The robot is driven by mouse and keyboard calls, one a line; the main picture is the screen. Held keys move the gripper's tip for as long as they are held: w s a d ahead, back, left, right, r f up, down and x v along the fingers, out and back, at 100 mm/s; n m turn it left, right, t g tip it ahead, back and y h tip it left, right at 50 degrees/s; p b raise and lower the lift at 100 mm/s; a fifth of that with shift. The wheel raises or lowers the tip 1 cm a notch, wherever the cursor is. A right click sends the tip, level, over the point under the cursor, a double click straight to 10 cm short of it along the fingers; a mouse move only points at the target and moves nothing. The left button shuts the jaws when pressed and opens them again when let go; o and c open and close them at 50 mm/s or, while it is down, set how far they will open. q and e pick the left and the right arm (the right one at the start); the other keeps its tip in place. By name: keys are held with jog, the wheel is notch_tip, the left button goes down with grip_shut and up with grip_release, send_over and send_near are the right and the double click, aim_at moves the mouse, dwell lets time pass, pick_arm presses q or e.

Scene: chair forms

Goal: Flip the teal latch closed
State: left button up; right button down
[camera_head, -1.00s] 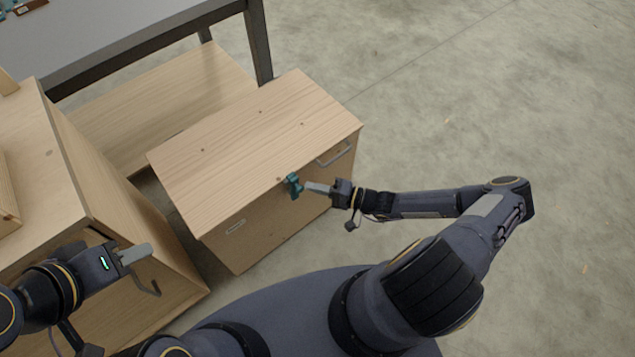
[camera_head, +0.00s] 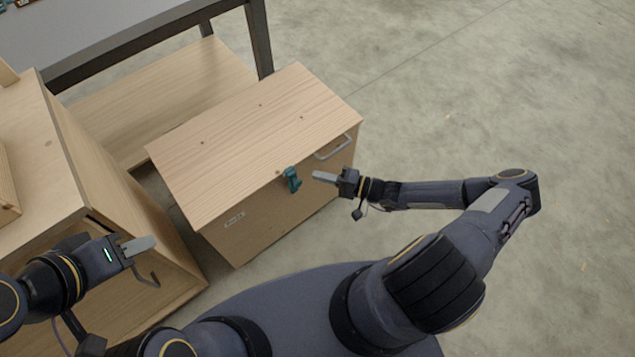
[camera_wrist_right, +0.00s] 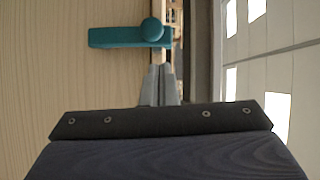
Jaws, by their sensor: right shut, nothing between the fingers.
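The teal latch (camera_head: 292,180) is on the front of the wooden box, at the top edge of that face. Its arm hangs down the face in the head view. In the right wrist view the latch (camera_wrist_right: 122,37) shows as a flat bar with a round knob at its right end. My right gripper (camera_head: 314,175) is shut and empty, just right of the latch with a small gap. Its fingertips (camera_wrist_right: 160,70) point toward the knob end in the wrist view. My left gripper (camera_head: 152,243) is at the lower left, away from the latch; its finger opening is unclear.
The wooden box (camera_head: 240,130) has a grey handle (camera_head: 333,148) right of the latch. A wooden cabinet (camera_head: 120,215) stands at left beneath my left gripper. A grey table (camera_head: 110,40) is behind. The floor (camera_head: 480,110) at right is clear.

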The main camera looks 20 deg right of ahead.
jog(key=v, duration=1)
jog(key=shift+d+r, duration=0.3)
jog(key=shift+d, duration=0.2)
jog(key=shift+r, duration=0.1)
jog(key=s+a+r+n+g+h, duration=0.1)
jog(key=s+r+n+g+h, duration=0.15)
jog(key=r, duration=0.45)
jog(key=s+a+r+n+g+h, duration=0.15)
jog(key=r+g, duration=0.25)
jog(key=r, duration=0.4)
jog(key=s+r+n+g+h, duration=0.1)
jog(key=r+n+g+h, duration=0.1)
jog(key=r+g, duration=0.35)
jog(key=s+a+r+m+t+h, duration=0.1)
jog(key=s+a+r+t+h, duration=0.25)
jog(key=s+r+t, duration=0.6)
notch_tip(320, 180, up, 16)
jog(key=s+g+p, duration=0.1)
jog(key=g+p, duration=0.1)
jog(key=p, duration=1.1)
jog(key=shift+s+d+h, duration=0.25)
jog(key=shift+h, duration=0.1)
jog(key=shift+g, duration=0.25)
